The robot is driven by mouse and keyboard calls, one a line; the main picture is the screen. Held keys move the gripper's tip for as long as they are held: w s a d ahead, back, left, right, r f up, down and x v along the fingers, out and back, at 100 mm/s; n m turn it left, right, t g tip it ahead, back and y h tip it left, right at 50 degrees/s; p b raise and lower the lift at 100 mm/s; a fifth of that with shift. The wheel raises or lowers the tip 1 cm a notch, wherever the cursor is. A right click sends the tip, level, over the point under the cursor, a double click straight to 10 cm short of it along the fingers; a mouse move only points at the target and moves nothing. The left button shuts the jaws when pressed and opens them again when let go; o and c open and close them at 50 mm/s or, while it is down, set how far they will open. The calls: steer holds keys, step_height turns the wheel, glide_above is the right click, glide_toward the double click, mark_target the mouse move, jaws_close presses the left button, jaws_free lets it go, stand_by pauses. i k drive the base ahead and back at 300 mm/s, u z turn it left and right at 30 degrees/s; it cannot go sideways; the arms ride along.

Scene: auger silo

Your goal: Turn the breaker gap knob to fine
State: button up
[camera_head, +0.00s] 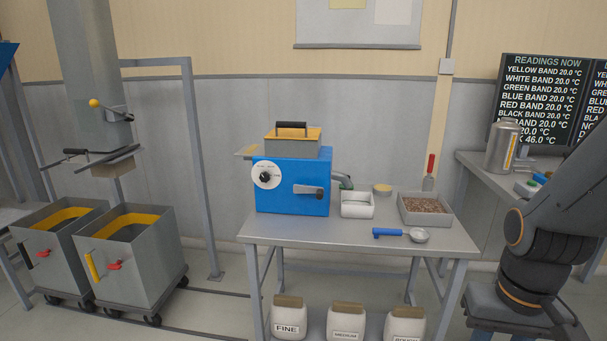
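The breaker (290,195) is a blue box on the grey metal table, with a grey yellow-edged hopper on top. On the left of its front is a round white dial with a black gap knob (265,177). The dial's marks and the knob's exact pointing are too small to read. A dark-handled lever (309,191) sits on the right of the same face. My arm rises at the right edge and leaves the picture; my gripper is out of view, well away from the knob.
The table (300,233) also holds a white container (356,207), a grain tray (427,205) and a blue-handled scoop (392,233). A jar labelled FINE (289,318) stands below with other jars. Two wheeled bins (135,277) stand left. The space before the breaker is clear.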

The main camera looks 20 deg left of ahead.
mark_target(264, 176)
steer(key=u, duration=0.15)
steer(key=i, duration=1)
steer(key=u, duration=0.75)
